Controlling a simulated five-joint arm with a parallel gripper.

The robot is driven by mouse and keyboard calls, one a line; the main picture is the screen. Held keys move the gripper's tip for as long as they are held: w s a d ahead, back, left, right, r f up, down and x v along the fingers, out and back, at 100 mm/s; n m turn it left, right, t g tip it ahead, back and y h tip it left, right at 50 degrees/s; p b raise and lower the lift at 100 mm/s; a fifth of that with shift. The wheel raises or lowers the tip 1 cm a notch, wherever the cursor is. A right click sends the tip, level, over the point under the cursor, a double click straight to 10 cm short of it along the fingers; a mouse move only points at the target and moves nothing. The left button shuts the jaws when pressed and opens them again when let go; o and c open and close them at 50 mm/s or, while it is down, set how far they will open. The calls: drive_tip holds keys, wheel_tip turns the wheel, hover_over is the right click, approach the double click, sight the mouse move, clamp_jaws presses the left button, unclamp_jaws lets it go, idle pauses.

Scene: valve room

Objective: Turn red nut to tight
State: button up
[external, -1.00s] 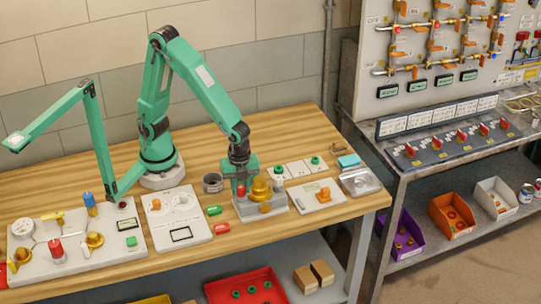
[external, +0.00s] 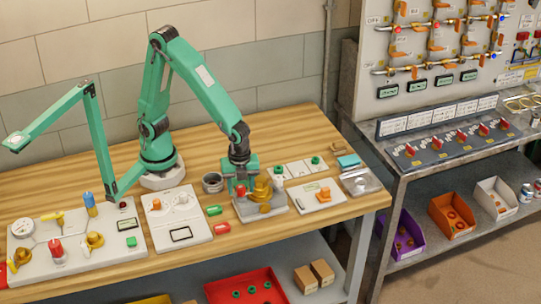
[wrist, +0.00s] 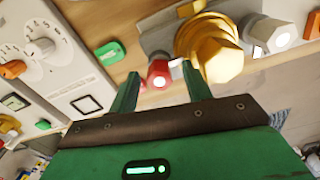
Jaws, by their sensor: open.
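The red nut (external: 241,190) is on the grey block (external: 268,208) at the front of the bench, beside a brass fitting (external: 262,188). My gripper (external: 240,187) is right over the nut, pointing down. In the wrist view my gripper (wrist: 160,78) is open, one green finger on each side of the red nut (wrist: 158,72). Gaps show between the nut and both fingers, so it is not gripped. The brass fitting (wrist: 210,48) rises close by the right finger. The nut's lower part and any tightness marking cannot be made out.
A white dial panel (external: 180,217) lies to the left, with green (external: 214,210) and red (external: 222,228) tags between it and the block. A grey cup (external: 213,183) stands behind these. A white plate with an orange part (external: 323,193) lies to the right.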

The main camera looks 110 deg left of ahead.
sight(240, 186)
drive_tip(key=shift+r, duration=0.1)
wheel_tip(240, 186, up, 7)
drive_tip(key=shift+r, duration=0.3)
drive_tip(key=shift+r, duration=0.1)
idle(0.5)
drive_tip(key=shift+s+a+r, duration=0.1)
drive_tip(key=shift+s+r, duration=0.05)
drive_tip(key=s+a+r+n+t, duration=0.2)
drive_tip(key=s+r+n, duration=0.2)
drive_tip(key=s+n, duration=0.1)
drive_tip(key=s+a+r+n+t, duration=0.2)
drive_tip(key=s+r+n+t, duration=0.1)
drive_tip(key=s+n, duration=0.3)
drive_tip(key=shift+s+a+r+t, duration=0.25)
drive_tip(key=shift+r+t, duration=0.05)
drive_tip(key=shift+r, duration=0.3)
drive_tip(key=shift+w, duration=0.1)
idle(0.7)
